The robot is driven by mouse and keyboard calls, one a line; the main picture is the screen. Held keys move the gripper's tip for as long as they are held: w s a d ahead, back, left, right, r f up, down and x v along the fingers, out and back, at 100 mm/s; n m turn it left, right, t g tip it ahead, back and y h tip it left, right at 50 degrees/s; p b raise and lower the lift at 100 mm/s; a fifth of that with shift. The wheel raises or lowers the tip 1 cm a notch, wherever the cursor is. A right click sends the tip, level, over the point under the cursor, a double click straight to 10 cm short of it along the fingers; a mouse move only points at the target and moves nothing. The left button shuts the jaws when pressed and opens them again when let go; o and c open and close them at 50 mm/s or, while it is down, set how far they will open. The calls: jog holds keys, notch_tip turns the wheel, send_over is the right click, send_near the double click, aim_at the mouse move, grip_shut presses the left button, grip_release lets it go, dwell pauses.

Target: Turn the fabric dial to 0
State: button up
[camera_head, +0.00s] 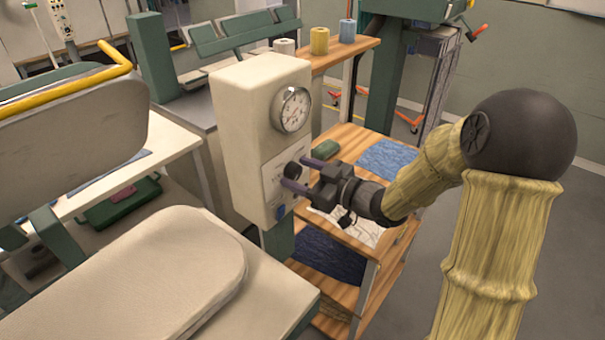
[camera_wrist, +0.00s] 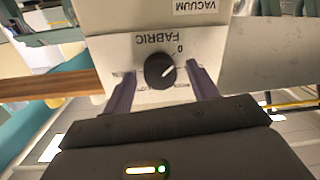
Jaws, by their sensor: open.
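The fabric dial (camera_wrist: 158,70) is a round black knob on a pale plate marked FABRIC, upside down in the wrist view. Its white pointer line slants up and right, a little below the "0" mark (camera_wrist: 180,48). In the head view the dial (camera_head: 293,170) sits low on the front of the cream control box (camera_head: 238,110), partly hidden by my gripper. My gripper (camera_head: 298,173) is open at the plate, one finger on each side of the dial. In the wrist view gaps show between the knob and both fingers.
A round gauge (camera_head: 291,109) is above the dial on the same box. A padded ironing board (camera_head: 150,275) lies to the left. A wooden shelf with folded blue cloth (camera_head: 385,158) stands close behind and below my gripper. Open floor lies to the right.

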jog(key=shift+d, duration=0.1)
jog(key=b+v, duration=0.1)
jog(key=v, duration=1.6)
jog(key=shift+b, duration=0.3)
jog(key=w+d+f+m+t+h+p, duration=0.1)
jog(key=w+d+f+m+h+p, duration=0.35)
jog(key=h, duration=0.75)
jog(key=s+a+f+m+g+h, duration=0.1)
jog(key=s+f+m+g, duration=0.1)
jog(key=s+m+g, duration=0.2)
jog(key=s+a+f+m+g+h, duration=0.1)
jog(key=s+m+g, duration=0.3)
jog(key=s, duration=0.5)
jog(key=shift+s+a+f, duration=0.3)
jog(key=shift+a+f, duration=0.25)
jog(key=shift+f, duration=0.2)
